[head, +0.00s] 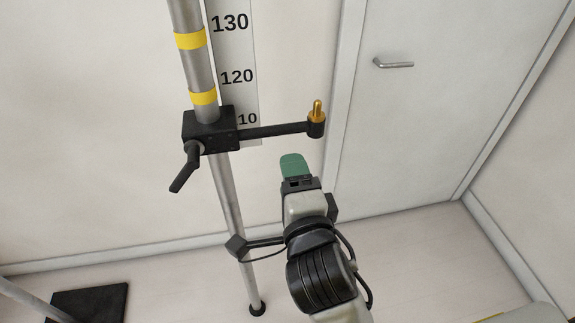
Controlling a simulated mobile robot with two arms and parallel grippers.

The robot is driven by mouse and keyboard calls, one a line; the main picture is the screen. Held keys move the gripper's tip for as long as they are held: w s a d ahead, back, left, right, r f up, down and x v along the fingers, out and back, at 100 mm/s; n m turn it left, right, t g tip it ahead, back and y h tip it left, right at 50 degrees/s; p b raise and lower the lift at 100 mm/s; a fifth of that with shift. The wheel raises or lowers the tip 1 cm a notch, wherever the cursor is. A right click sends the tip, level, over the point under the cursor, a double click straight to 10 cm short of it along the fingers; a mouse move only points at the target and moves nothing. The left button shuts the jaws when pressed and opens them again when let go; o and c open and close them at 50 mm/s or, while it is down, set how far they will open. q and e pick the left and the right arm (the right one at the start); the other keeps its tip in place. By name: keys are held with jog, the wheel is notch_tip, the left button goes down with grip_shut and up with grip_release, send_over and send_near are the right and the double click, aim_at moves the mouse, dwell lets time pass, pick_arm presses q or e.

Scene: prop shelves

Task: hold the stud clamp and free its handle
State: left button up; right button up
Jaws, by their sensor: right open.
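The stud clamp (222,131) is a black block around a tall metal pole (228,190) with yellow bands. Its black handle (186,167) hangs down and to the left from the block's left side. A black arm reaches right from the block and ends in an upright brass stud (317,111). My right gripper (294,166), with a green finger pad, points up below the clamp's arm, right of the pole. It looks apart from the clamp and is open and empty. Its second finger is mostly hidden. My left gripper is out of view.
A scale strip (237,50) with 120 and 130 stands behind the pole. A door (430,120) with a lever handle is at the back right. A black mat (90,302) lies on the floor at lower left. Space around the stud looks clear.

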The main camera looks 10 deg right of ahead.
aim_at(279, 134)
jog(key=w+p, duration=0.2)
jog(key=w, duration=0.5)
jog(key=shift+w, duration=0.35)
jog(key=w, duration=0.4)
jog(key=shift+b, duration=0.35)
jog(key=shift+w, duration=0.8)
grip_shut()
